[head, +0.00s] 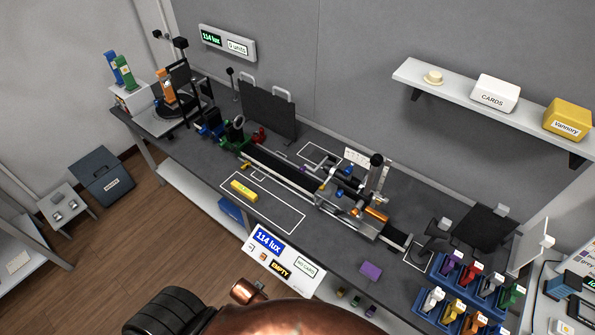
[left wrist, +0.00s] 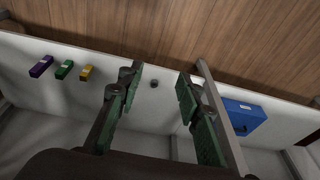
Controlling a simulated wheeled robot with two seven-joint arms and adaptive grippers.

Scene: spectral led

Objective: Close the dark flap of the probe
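I cannot tell for certain which part is the probe. My right gripper is not in view.
A dark panel (head: 268,109) stands behind the rail. A yellow block (head: 244,190) lies in a white outline at the front. A blue rack (head: 438,296) holds several coloured pieces at right. A blue box (left wrist: 242,117) and small coloured blocks (left wrist: 64,70) are lower down.

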